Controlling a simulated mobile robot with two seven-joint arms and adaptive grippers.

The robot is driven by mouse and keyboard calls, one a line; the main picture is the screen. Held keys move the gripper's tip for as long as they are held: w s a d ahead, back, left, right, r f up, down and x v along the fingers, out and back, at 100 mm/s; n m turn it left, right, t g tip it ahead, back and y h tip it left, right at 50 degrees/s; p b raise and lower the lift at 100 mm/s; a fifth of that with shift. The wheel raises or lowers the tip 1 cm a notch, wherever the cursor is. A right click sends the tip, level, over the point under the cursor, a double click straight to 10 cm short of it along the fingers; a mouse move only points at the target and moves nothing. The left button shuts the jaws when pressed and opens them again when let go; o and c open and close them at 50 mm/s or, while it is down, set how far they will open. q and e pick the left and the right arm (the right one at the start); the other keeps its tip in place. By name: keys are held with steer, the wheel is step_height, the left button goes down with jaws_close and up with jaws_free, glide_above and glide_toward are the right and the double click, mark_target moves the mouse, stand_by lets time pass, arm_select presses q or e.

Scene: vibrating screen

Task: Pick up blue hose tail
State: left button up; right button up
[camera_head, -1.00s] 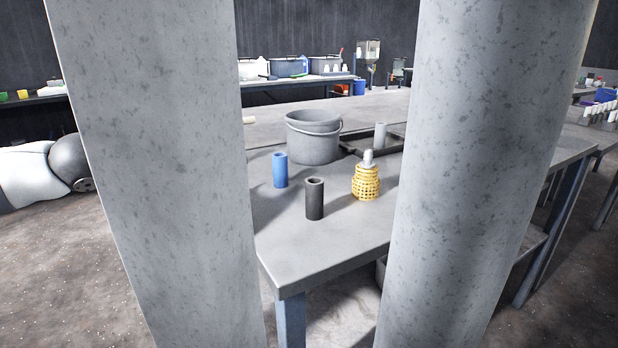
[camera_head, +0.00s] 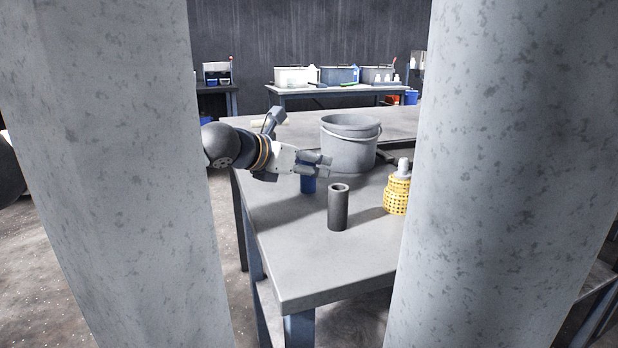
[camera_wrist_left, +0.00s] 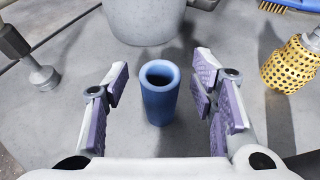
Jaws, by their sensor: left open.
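The blue hose tail (camera_wrist_left: 159,95) is a hollow blue cylinder standing upright on the grey table. In the left wrist view it stands between the two open fingers of my left gripper (camera_wrist_left: 160,92), with a gap on each side. In the head view my left gripper (camera_head: 318,163) is in front of the upper part of the blue hose tail (camera_head: 308,185), and only its lower part shows. My right gripper is not in view.
A black hollow cylinder (camera_head: 338,208) stands close by on the table (camera_head: 300,262). A grey bucket (camera_head: 348,150) stands behind. A yellow perforated basket piece (camera_head: 397,194) stands to the right. Two thick grey columns (camera_head: 110,170) frame the head view. The table's front is clear.

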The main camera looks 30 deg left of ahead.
arm_select(q)
steer(key=shift+w, duration=0.2)
steer(key=shift+c, duration=0.6)
steer(key=c, duration=1)
